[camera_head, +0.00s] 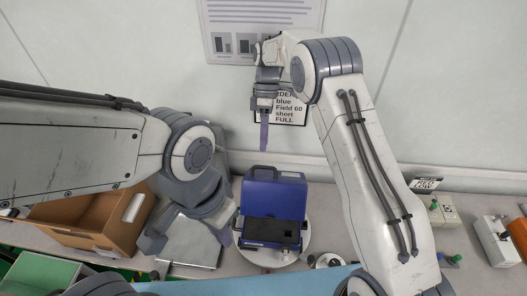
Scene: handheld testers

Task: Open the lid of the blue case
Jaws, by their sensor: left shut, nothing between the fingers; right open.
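The blue case (274,199) stands on a round white disc (262,257) at the centre of the bench. Its blue lid stands raised at the back, with a dark handle along its top edge, and a dark panel shows in the low front part. My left gripper (234,228) is at the case's left side, shut and empty; its arm partly hides it, and I cannot tell whether it touches the case. My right gripper (264,136) is open and empty, pointing down above and behind the lid; its fingers are seen nearly edge-on.
A brown open box (92,216) and a green box (42,273) stand at the left. A grey flat item (190,248) lies left of the case. Handheld testers (496,241) stand at the right. A label sign (290,111) and poster hang on the wall behind.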

